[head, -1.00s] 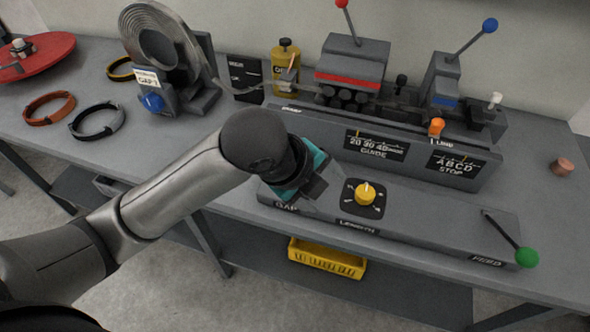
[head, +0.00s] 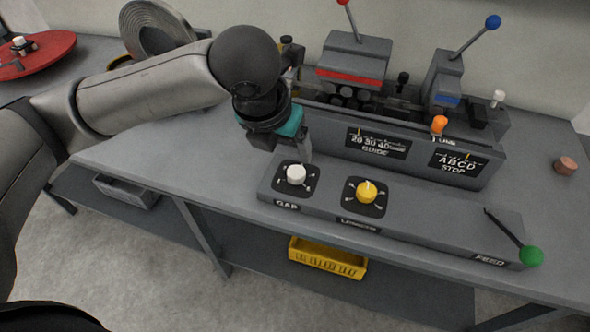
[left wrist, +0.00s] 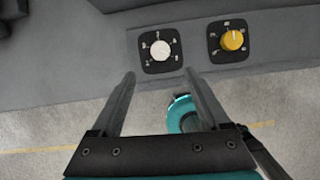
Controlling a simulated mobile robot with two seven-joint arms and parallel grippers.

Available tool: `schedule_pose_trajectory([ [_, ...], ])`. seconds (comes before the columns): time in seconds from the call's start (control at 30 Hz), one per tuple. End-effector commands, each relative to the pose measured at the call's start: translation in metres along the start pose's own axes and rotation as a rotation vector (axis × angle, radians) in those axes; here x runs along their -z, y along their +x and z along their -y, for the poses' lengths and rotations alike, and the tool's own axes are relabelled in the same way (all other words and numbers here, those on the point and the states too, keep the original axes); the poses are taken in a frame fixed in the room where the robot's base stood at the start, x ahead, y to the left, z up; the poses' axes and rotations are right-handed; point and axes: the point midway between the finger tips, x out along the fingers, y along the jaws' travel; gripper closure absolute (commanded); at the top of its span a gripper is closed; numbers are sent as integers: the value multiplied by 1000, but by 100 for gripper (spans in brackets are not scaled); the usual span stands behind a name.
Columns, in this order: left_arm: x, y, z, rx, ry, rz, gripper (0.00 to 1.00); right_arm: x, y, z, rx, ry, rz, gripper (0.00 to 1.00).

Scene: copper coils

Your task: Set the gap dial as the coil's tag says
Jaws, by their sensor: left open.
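The gap dial (head: 296,174) is a white knob on a dark square plate, above the GAP label on the front panel. It also shows in the left wrist view (left wrist: 160,50), ringed by small marks too small to read. My left gripper (head: 288,150) is open and empty, just behind and above the dial. In the left wrist view, its fingers (left wrist: 159,75) are spread, with the dial beyond their tips. The steel coil (head: 150,28) stands at the back left, partly behind my left arm; its tag is hidden now. My right gripper is not in view.
The yellow length dial (head: 367,190) sits right of the gap dial. A green-knobbed feed lever (head: 528,256) is at the panel's right end. The guide and stop panel (head: 400,150) stands behind. A yellow bin (head: 328,258) is on the lower shelf.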

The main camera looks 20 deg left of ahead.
Motion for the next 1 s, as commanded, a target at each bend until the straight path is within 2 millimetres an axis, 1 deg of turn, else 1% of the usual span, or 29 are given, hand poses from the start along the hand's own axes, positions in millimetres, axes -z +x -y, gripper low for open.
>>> schedule_pose_trajectory([
  [0.03,2,15,0,0,-2,-5,21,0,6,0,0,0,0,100],
  [0.3,2,74,0,-1,-2,-3,21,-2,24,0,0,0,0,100],
  [0.4,2,92,0,-1,-2,-2,21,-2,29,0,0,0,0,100],
  [0.5,1,105,1,1,-1,-1,21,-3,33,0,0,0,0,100],
  [0.6,1,114,0,0,-1,0,21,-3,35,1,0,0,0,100],
  [0.7,0,119,0,1,-1,1,21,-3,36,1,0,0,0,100],
  [0.97,0,120,0,0,-1,1,21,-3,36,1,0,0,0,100],
  [1.0,0,119,0,0,-1,1,22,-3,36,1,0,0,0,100],
])
